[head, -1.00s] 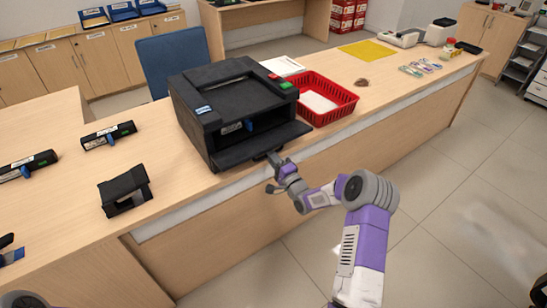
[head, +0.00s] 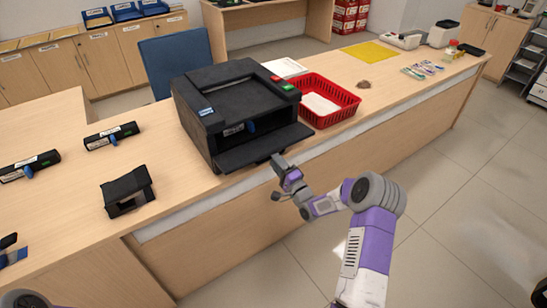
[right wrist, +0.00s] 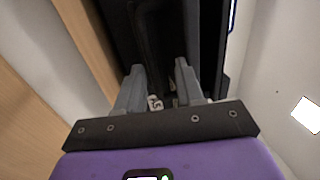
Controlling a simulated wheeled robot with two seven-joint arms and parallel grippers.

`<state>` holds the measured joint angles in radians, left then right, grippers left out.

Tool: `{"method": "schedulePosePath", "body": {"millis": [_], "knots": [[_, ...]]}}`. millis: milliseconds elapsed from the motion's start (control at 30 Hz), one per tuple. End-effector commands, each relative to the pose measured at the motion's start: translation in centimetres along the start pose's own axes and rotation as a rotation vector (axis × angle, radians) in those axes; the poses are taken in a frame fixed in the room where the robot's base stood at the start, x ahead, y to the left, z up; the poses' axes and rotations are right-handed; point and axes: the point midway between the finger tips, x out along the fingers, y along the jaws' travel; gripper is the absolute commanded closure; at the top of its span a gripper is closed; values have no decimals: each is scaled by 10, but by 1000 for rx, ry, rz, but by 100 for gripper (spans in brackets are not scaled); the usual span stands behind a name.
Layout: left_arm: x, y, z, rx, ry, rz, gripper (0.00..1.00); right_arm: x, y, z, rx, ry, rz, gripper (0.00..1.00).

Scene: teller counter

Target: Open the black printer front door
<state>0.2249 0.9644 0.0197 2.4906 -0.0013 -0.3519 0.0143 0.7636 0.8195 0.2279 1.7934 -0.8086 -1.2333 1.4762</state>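The black printer (head: 225,95) stands on the counter. Its front door (head: 262,149) is folded down and sticks out toward me like a shelf, showing a dark opening with a blue part (head: 252,126). My right gripper (head: 278,160) is just in front of the door's outer edge, near its right half. In the right wrist view the two grey fingers (right wrist: 160,85) are apart, with dark printer surface (right wrist: 155,35) beyond and a small pale label between them. I see nothing held. Whether the fingers touch the door is unclear. My left gripper is not in view.
A red basket (head: 325,103) with white paper stands right of the printer. A black holder (head: 127,192) and black cartridges (head: 112,136) (head: 30,166) lie to the left. The counter between holder and printer is clear. A blue chair (head: 174,62) stands behind.

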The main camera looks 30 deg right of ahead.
Motion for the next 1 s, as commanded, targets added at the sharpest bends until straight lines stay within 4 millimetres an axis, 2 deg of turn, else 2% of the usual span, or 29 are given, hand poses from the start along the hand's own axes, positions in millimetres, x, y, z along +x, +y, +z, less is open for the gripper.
{"method": "schedulePosePath", "body": {"millis": [100, 300, 733, 867, 967, 1000], "knots": [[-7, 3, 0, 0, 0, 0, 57, -22, -2, -1, 0, 2, 2, 62], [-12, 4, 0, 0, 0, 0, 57, -45, -2, 0, -1, 0, -1, 62], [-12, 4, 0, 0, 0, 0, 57, -49, 4, 5, -7, -2, 18, 63], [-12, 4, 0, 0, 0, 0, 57, -51, 39, 39, -68, -22, 163, 63], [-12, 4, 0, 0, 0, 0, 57, -68, 89, 91, -172, -98, 389, 63], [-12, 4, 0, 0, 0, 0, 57, -82, 111, 117, -224, -155, 496, 63]]}}
